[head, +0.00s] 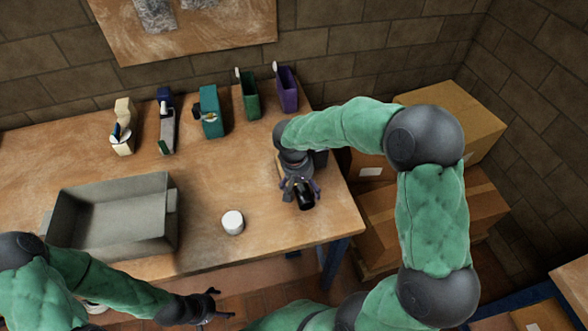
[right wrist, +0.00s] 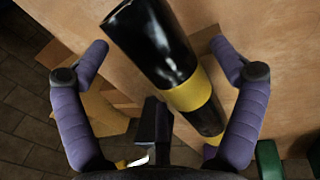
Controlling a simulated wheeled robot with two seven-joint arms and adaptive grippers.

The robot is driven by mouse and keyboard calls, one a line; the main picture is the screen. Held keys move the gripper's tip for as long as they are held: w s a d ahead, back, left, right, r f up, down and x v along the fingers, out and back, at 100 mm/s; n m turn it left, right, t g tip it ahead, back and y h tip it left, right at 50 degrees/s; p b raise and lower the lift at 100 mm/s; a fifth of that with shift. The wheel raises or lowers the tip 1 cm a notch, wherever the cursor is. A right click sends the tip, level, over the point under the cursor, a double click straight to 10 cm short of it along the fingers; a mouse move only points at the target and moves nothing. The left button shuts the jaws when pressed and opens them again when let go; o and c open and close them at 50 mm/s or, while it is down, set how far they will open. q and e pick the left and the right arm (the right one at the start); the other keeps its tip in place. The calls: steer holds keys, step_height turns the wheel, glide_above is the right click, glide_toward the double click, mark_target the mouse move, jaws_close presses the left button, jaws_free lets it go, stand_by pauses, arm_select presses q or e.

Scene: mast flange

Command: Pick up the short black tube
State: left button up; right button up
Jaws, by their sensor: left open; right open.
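The short black tube (head: 305,197) is at the right end of the wooden table, with its dark end showing by my right gripper (head: 301,188). In the right wrist view the glossy black tube (right wrist: 150,40) has a yellow band and lies tilted between the two purple fingers of the open right gripper (right wrist: 158,48). A gap shows on each side; I cannot tell its depth. The lower end is partly hidden by the gripper. My left gripper (head: 218,303) is open and empty, low in front of the table.
A grey metal tray (head: 172,215) and a white round container (head: 233,222) are on the table (head: 215,175). Tape dispensers (head: 209,112), a green holder (head: 247,97) and a purple holder (head: 286,90) stand along the back. Cardboard boxes (head: 455,115) are stacked to the right.

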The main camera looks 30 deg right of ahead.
steer(key=c, duration=1.4)
steer(key=shift+c, duration=0.2)
